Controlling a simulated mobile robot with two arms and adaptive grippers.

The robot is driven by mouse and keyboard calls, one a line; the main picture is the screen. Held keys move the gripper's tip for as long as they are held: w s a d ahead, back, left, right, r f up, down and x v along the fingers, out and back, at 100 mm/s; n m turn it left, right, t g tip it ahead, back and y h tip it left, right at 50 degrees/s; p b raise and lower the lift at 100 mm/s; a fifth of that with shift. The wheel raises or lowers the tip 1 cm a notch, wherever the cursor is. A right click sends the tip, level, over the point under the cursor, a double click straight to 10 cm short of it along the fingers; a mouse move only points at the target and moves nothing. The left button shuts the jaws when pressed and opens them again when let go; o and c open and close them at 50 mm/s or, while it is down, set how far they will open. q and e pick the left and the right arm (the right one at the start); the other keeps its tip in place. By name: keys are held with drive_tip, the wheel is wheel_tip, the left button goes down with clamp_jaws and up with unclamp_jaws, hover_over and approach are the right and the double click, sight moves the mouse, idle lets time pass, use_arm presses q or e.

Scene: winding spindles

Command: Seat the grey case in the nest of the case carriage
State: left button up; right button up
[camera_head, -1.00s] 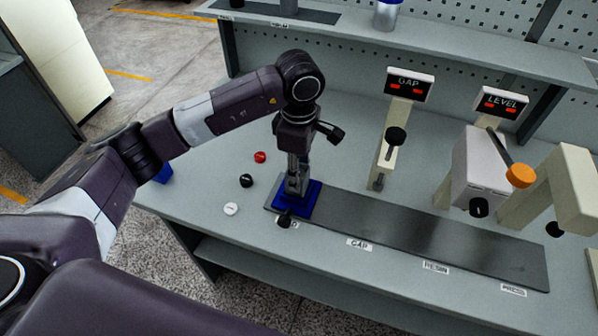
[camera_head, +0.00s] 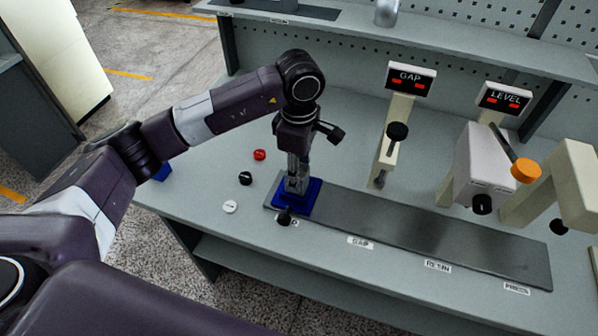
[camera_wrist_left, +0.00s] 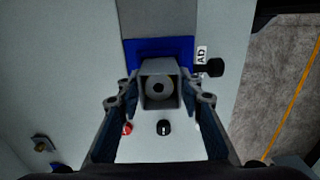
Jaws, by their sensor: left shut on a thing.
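The blue case carriage (camera_head: 315,197) sits at the left end of the dark rail; it also shows in the wrist view (camera_wrist_left: 147,47), with a black knob at its side. The grey case (camera_wrist_left: 160,70) is a square, open-ended box with a pale ring inside. My left gripper (camera_wrist_left: 160,98) is shut on the case, a finger on either side. In the head view my left gripper (camera_head: 298,163) points down over the carriage, and the case (camera_head: 295,185) is at the carriage. Fingers and case hide the nest, so I cannot tell whether the case is fully down. My right gripper is not in view.
The dark rail (camera_head: 430,240) runs right past GAP, RESIN and PRESS labels. Beige GAP (camera_head: 399,110) and LEVEL posts stand behind it, with an orange-knobbed lever (camera_head: 525,170) at right. Red (camera_head: 259,155), black (camera_head: 245,178) and white (camera_head: 230,206) knobs are left of the carriage.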

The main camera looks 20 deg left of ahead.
use_arm(q)
drive_tip(key=shift+f+b, duration=0.4)
drive_tip(key=o, duration=1.2)
wheel_tip(320, 180, up, 12)
drive_tip(key=shift+f, duration=0.1)
idle(0.5)
